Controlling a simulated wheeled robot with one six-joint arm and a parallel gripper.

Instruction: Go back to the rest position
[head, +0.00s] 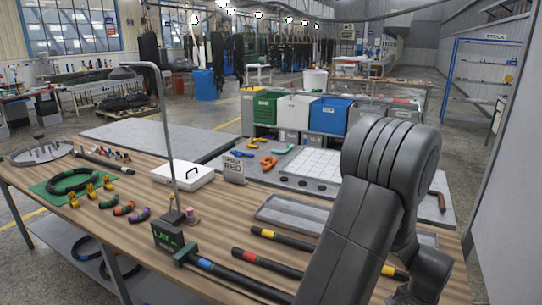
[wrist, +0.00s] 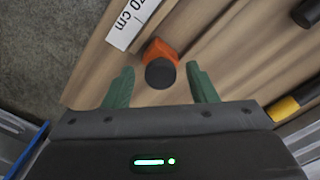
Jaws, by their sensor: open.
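My gripper (wrist: 160,68) shows in the wrist view with its two green fingers spread apart and nothing held between them.
Bins (head: 328,115) stand further back. A white panel (head: 510,190) closes the right side.

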